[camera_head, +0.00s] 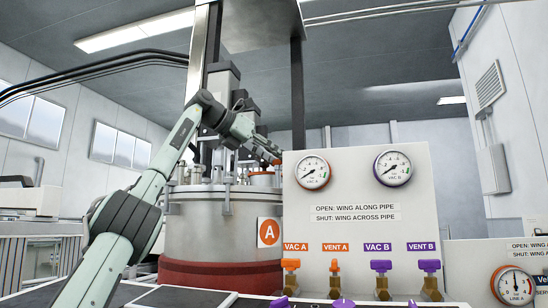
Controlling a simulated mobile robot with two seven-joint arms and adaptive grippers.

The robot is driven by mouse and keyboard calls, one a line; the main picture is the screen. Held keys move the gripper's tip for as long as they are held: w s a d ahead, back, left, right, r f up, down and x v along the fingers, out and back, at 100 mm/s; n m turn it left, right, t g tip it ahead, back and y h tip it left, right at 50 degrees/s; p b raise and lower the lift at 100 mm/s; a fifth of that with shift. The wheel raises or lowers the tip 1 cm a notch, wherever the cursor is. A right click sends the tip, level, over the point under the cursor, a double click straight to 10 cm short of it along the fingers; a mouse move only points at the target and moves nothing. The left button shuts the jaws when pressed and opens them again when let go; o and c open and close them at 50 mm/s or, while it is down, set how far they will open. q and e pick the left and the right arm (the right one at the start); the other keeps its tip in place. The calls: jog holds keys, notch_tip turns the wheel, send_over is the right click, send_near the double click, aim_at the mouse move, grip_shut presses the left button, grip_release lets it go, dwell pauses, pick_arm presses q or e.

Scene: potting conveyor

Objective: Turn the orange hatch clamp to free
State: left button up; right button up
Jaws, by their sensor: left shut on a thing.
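The steel tank marked A (200,225) stands left of the panel, with several fittings on its lid. My left arm reaches up from the lower left and over the lid. My left gripper (276,154) is at the lid's right side, just by the panel's edge, small in view and shut on the orange hatch clamp. Only a small orange bit of the clamp (276,162) shows below the fingers; its turn angle cannot be told. An orange-topped fitting (262,173) sits just below left of it. My right gripper is not in view.
The white valve panel (357,222) stands close on the right, with two gauges, orange VAC A (291,265) and VENT A (335,265) handles, and purple VAC B (381,266) and VENT B (429,267) handles. Metal posts rise behind the tank.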

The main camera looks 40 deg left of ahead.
pick_arm(q)
jog(key=o, duration=1.2)
jog(key=shift+c, duration=0.2)
jog(key=shift+y, duration=0.3)
